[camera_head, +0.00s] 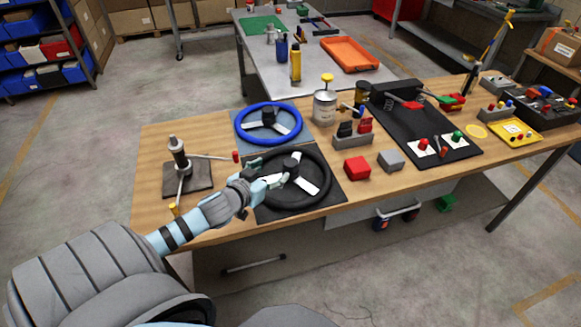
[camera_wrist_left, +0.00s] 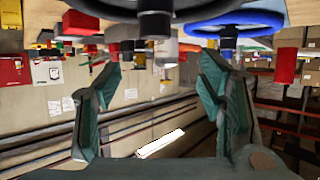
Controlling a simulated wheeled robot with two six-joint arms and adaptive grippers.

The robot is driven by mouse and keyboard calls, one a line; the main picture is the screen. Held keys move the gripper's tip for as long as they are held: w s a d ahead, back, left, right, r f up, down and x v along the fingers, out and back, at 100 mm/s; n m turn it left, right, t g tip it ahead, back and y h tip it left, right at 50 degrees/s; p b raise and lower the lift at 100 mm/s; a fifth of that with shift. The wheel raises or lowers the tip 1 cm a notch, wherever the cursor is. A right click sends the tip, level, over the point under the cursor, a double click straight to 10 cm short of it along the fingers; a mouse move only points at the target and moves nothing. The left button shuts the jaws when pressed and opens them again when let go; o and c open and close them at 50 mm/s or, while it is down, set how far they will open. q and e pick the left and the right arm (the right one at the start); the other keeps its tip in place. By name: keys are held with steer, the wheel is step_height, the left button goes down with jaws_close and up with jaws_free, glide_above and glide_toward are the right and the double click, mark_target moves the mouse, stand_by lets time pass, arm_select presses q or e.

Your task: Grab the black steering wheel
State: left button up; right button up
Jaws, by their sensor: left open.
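The black steering wheel (camera_head: 291,165) stands on a dark square mat at the front of the wooden table, its hub raised and its spokes pale. My left gripper (camera_head: 270,173) is open and empty over the left side of this wheel, hiding part of the rim. I cannot tell if it touches. In the left wrist view the open fingers (camera_wrist_left: 160,88) have nothing between them, and the black wheel (camera_wrist_left: 154,22) shows at the top edge, cut off. The blue steering wheel (camera_head: 268,122) lies just behind, and also shows in the left wrist view (camera_wrist_left: 238,22).
A metal post stand with a red-tipped lever (camera_head: 180,155) stands to the left. A red block (camera_head: 357,168) and a grey block (camera_head: 391,160) sit to the right. A metal can (camera_head: 325,108) and a black pedal board (camera_head: 430,125) stand farther back.

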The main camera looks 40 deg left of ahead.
mark_target(290, 163)
arm_select(q)
steer(key=b+x, duration=0.1)
steer(key=x, duration=0.3)
steer(key=b+x, duration=0.1)
steer(key=x, duration=0.3)
steer(key=f+b+x, duration=0.1)
steer(key=x, duration=0.3)
steer(key=shift+d+f, duration=0.15)
steer(key=shift+d, duration=0.25)
steer(key=c, duration=1.3)
jaws_close()
